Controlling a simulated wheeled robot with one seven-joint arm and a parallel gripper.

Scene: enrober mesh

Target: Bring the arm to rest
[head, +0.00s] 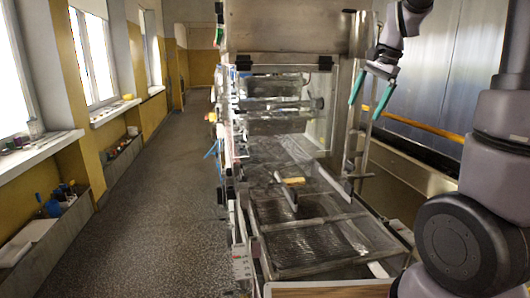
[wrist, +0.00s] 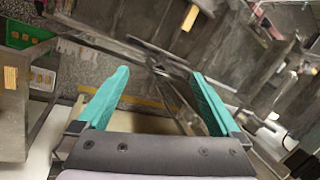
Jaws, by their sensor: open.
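My gripper (head: 366,110) hangs at the upper right of the head view, pointing down, with its two teal fingers spread apart. It is open and nothing shows between the fingers. In the wrist view my gripper (wrist: 160,74) also shows both teal fingers wide apart with an empty gap. It is in the air beside the right side of the steel enrober machine (head: 285,30), above the level of its mesh belt (head: 305,243). A small tan block (head: 293,181) lies on the machine's deck, apart from my gripper.
A metal post with rungs (head: 352,140) stands close to the left of my fingers. A yellow rail (head: 425,127) runs along the steel wall behind them. An open grey floor aisle (head: 155,200) lies left of the machine, beside the windowed wall with sills.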

